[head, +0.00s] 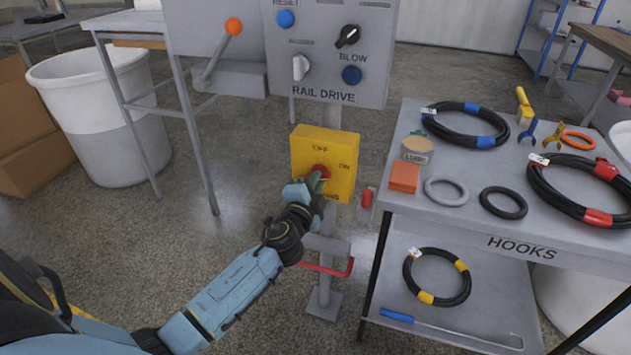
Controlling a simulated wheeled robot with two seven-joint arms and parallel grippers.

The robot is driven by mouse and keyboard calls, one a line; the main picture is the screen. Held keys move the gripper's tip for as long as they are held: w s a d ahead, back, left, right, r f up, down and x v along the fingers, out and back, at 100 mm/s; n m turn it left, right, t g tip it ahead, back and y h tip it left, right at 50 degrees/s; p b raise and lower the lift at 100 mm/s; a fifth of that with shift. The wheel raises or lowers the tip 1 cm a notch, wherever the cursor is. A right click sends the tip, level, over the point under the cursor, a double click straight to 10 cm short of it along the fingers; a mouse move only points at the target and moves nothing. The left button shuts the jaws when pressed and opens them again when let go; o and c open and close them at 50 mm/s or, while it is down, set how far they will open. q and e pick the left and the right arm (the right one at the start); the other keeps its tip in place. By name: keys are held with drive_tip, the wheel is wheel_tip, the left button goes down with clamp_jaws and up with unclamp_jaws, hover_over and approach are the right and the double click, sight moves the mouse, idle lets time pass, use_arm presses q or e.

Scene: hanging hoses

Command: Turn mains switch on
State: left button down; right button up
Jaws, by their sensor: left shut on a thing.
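The mains switch is a yellow box (342,168) on a grey post, marked OFF at the top and ON at the right. Its red knob (320,171) sits in the middle of the box face. My left gripper (318,182) is at the knob, shut on it. The gripper covers the lower left of the knob and part of the lower lettering, so the knob's exact angle is hard to tell. My right gripper is not in view.
The grey RAIL DRIVE panel (327,50) stands just above the box. A grey HOOKS cart (463,222) with coiled hoses is close on the right. A red bar (328,268) sticks out low on the post. A white bin (107,128) stands at left.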

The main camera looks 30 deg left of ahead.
use_arm(q)
drive_tip(key=m, duration=0.3)
drive_tip(key=shift+m+p, duration=0.3)
drive_tip(key=shift+m, duration=0.1)
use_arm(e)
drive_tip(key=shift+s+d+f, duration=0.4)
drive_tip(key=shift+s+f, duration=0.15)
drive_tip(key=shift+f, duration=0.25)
use_arm(q)
drive_tip(key=shift+f, duration=0.1)
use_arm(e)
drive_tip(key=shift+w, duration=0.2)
use_arm(q)
drive_tip(key=c, duration=1.6)
unclamp_jaws()
drive_tip(key=shift+o, duration=0.8)
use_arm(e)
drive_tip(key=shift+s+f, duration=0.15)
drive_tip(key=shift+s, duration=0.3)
